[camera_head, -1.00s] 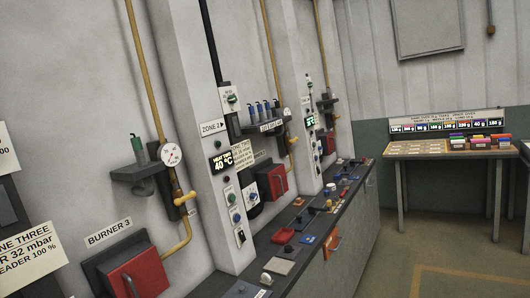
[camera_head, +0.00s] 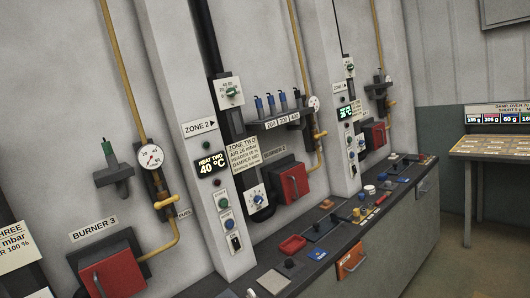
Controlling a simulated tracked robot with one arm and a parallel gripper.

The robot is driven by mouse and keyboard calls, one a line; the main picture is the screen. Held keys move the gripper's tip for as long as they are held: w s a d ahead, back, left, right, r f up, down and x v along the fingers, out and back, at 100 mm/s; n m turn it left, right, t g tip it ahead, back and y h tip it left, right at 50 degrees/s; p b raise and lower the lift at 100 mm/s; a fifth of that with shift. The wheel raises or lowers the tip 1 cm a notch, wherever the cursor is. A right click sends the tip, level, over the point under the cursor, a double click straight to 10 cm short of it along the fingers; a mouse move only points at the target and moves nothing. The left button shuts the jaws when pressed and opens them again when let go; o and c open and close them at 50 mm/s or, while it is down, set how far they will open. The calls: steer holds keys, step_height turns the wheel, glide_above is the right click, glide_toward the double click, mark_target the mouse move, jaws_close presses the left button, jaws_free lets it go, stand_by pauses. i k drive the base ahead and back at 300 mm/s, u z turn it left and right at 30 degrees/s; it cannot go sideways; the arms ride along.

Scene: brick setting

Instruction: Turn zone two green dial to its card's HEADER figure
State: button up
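The zone two green dial (camera_head: 231,91) is a small green knob on a pale plate with scale figures. It sits high on the wall beside a black vertical duct, above and right of the "ZONE 2" sign (camera_head: 200,128). The zone two card (camera_head: 243,155) is a cream sheet to the right of the sign. Its top lines seem to read "ZONE TWO" and "AIR 26 mbar". The header figure is too small to read surely. The dial's exact setting is also unclear. My gripper is not in view.
A lit display (camera_head: 211,164) reads 40 °C. A white dial with a blue knob (camera_head: 257,197) is below the card, beside a red burner box (camera_head: 291,181). A cluttered dark counter (camera_head: 330,235) runs along the wall.

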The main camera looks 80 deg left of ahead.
mark_target(231, 92)
steer(key=z, duration=0.1)
steer(key=i, duration=0.2)
steer(key=u, duration=2.45)
steer(key=k, duration=0.4)
steer(key=z, duration=0.75)
steer(key=i, duration=1.35)
steer(key=u, duration=0.4)
steer(key=i, duration=1)
steer(key=u, duration=0.6)
